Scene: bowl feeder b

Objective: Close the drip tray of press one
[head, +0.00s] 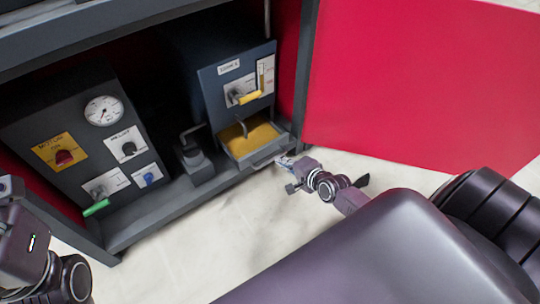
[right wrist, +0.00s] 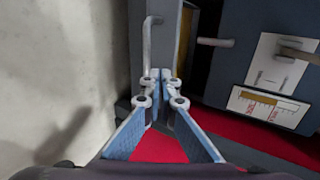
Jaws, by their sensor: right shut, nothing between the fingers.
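The drip tray (head: 248,141) is a grey tray with a yellow inside, sticking out open at the foot of the dark blue press (head: 236,84). Its front handle (head: 270,157) faces the floor side. In the right wrist view the tray's grey front (right wrist: 167,35) and handle (right wrist: 148,45) stand upright just beyond the fingertips. My right gripper (head: 285,162) is shut and empty at the right end of the tray front. In the right wrist view its closed fingertips (right wrist: 161,80) are very close to the tray front; contact cannot be told. My left arm shows at the left edge, its fingertips out of sight.
A dark control box (head: 85,135) with a gauge, knobs and a green-handled lever (head: 97,208) stands on the left. A small dark block (head: 196,165) sits between it and the press. A grey frame surrounds them. A red panel (head: 420,80) is at right. Pale floor in front is clear.

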